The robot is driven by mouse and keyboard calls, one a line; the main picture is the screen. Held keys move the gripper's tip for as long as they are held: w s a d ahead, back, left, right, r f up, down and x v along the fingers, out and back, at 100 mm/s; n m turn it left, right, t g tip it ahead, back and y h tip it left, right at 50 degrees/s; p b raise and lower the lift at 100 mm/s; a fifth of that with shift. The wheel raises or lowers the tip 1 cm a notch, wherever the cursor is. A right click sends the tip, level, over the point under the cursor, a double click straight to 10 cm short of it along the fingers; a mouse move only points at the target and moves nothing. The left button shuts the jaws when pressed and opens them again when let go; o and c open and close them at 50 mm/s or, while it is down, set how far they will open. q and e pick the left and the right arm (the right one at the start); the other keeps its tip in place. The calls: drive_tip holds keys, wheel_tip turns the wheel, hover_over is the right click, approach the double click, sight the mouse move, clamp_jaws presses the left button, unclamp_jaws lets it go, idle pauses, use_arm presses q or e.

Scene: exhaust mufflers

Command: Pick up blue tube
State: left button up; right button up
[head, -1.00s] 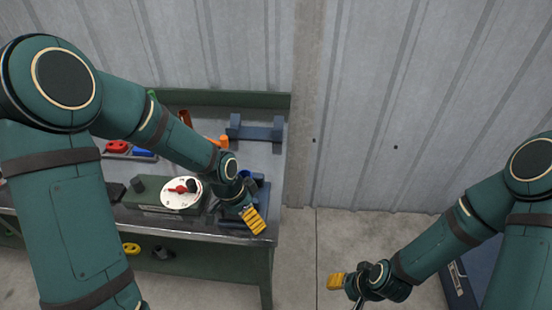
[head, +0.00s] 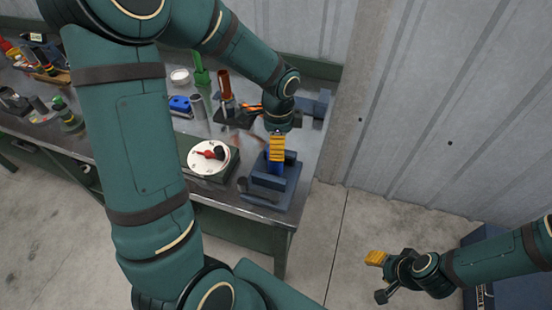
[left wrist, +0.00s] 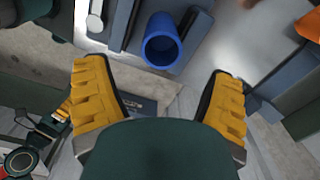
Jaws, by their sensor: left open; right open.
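The blue tube (left wrist: 162,40) stands upright in a dark blue block-like fixture near the bench's right front corner. In the left wrist view I look into its open end. In the head view only a little of the tube (head: 276,166) shows below the yellow fingers. My left gripper (left wrist: 160,70) is open, with one yellow finger on each side of the picture. The tube lies beyond the fingertips, roughly centred between them, and is not gripped. My right gripper (head: 378,277) is open and empty, off the bench to the right above the floor.
The fixture (head: 268,193) sits beside a white round dial with a red pointer (head: 208,155). Behind are an orange-brown tube (head: 224,86), a green stand (head: 200,70) and a blue-grey bracket (head: 314,106). A corrugated wall closes the back. A dark blue box stands lower right.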

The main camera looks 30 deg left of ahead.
use_arm(q)
drive_tip(key=shift+s+a+f+b, duration=0.15)
drive_tip(key=shift+f+b, duration=0.1)
drive_tip(key=shift+f, duration=1.2)
drive_tip(key=shift+a+f+b, duration=0.15)
drive_tip(key=shift+f+b, duration=0.05)
drive_tip(key=shift+f, duration=1.25)
drive_tip(key=shift+c, duration=0.3)
drive_tip(key=c, duration=1.3)
